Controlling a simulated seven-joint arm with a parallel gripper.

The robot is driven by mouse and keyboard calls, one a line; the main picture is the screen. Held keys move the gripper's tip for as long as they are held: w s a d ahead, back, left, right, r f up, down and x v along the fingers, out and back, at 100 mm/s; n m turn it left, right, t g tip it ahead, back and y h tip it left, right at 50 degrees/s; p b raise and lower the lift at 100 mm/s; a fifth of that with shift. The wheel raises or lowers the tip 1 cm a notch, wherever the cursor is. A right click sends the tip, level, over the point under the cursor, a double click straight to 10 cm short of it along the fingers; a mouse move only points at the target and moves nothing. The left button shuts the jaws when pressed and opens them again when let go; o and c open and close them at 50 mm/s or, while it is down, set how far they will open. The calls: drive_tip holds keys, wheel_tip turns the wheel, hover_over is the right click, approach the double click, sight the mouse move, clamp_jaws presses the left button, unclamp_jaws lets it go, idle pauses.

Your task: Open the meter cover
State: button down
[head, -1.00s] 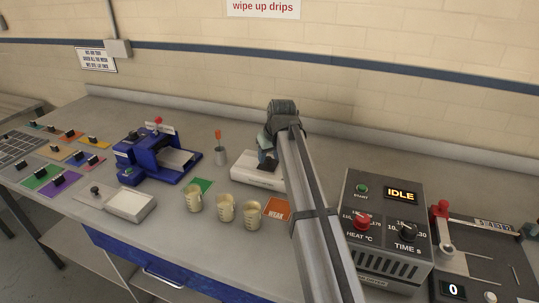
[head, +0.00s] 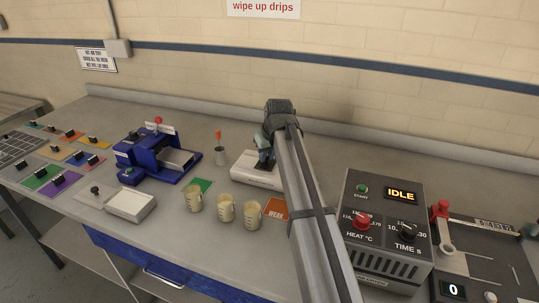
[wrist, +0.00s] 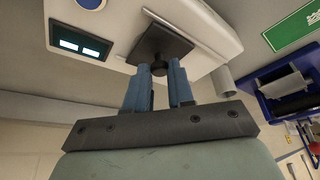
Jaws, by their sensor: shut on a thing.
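The meter (head: 252,174) is a white box on the bench, partly behind my arm in the head view. The wrist view shows its white body (wrist: 105,15) with a lit display (wrist: 80,46). A dark square cover (wrist: 165,42) with a round knob (wrist: 159,69) lies against or just above the meter; I cannot tell if they touch. My gripper (wrist: 158,72) is shut on the knob, its blue fingers on either side of it. In the head view my gripper (head: 263,158) is over the meter, mostly hidden by my wrist.
Several beakers (head: 226,207) and an orange card (head: 276,208) stand in front of the meter. A grey control box (head: 385,225) showing IDLE stands to the right.

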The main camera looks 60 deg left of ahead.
drive_tip(key=s+a, duration=0.4)
drive_tip(key=shift+a, duration=0.15)
drive_tip(key=shift+s, duration=0.1)
drive_tip(key=c, duration=1)
unclamp_jaws()
drive_tip(key=shift+r, duration=0.1)
drive_tip(key=v, duration=1.3)
drive_tip(key=shift+d+r, duration=0.25)
